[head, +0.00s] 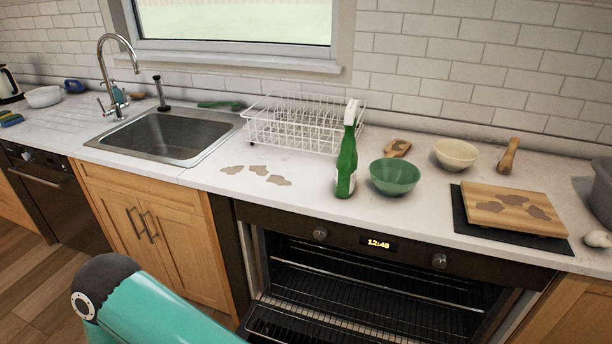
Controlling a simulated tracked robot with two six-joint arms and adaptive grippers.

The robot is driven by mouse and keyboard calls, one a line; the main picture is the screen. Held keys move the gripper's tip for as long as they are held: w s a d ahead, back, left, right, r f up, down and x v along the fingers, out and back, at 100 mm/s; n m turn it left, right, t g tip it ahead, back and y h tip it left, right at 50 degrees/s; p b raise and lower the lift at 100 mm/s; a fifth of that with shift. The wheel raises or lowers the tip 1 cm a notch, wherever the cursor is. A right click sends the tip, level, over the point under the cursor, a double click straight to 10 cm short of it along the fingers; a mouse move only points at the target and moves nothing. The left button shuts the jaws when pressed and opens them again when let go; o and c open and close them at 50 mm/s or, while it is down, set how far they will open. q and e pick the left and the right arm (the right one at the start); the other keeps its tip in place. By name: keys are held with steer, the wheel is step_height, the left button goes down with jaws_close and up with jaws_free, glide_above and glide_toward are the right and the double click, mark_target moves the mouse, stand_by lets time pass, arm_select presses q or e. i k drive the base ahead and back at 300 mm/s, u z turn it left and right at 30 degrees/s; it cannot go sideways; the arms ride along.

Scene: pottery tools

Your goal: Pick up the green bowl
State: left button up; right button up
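The green bowl (394,177) stands upright on the white counter, above the oven's right half in the head view. Its inside looks empty. A green bottle (346,160) with a white top stands just to its left, with a narrow gap or slight contact that I cannot tell. A teal arm link of mine with a dark joint cap shows at the bottom left, well short of the counter. Neither of my grippers is in view.
A white dish rack (303,124) stands behind the bottle. A cream bowl (456,154) and a wooden board (514,208) on a dark mat are to the right. The oven (370,290) below stands open, with racks showing. Brown stains mark the counter left of the bottle.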

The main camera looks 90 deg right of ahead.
mark_target(393, 177)
steer(key=u, duration=0.45)
steer(key=i, duration=0.2)
steer(key=z, duration=3.3)
steer(key=i, duration=0.6)
steer(key=u, duration=0.55)
steer(key=k, duration=0.55)
steer(key=z, duration=0.15)
